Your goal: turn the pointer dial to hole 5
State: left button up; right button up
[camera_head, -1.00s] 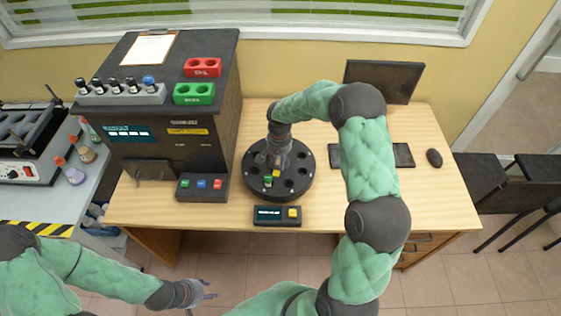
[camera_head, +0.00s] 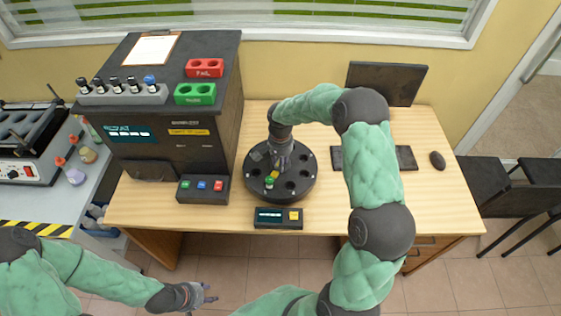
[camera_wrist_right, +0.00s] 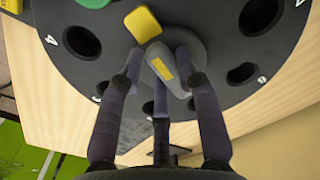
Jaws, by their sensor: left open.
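The dial is a round black disc (camera_head: 304,190) with holes around its rim, standing on the desk. In the right wrist view its grey pointer (camera_wrist_right: 168,68) with a yellow stripe lies between the fingers of my right gripper (camera_wrist_right: 162,72). I cannot tell whether the fingers press on it. The numeral 4 shows by a hole (camera_wrist_right: 82,42) at the left; a hole (camera_wrist_right: 243,73) shows at the right. The label of hole 5 is not readable, and fingers cover part of that side. My left gripper (camera_head: 206,293) is open and empty, low in front of the desk.
A yellow block (camera_wrist_right: 143,24) and a green-capped vial (camera_head: 269,182) are on the disc. A small display box (camera_head: 278,218) stands in front of it. A button box (camera_head: 203,189) and a dark analyser (camera_head: 180,150) stand to the left. A monitor (camera_head: 385,83) is behind.

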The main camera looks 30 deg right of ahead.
jog(key=shift+o, duration=1.3)
notch_tip(320, 180, up, 12)
jog(key=shift+f, duration=0.1)
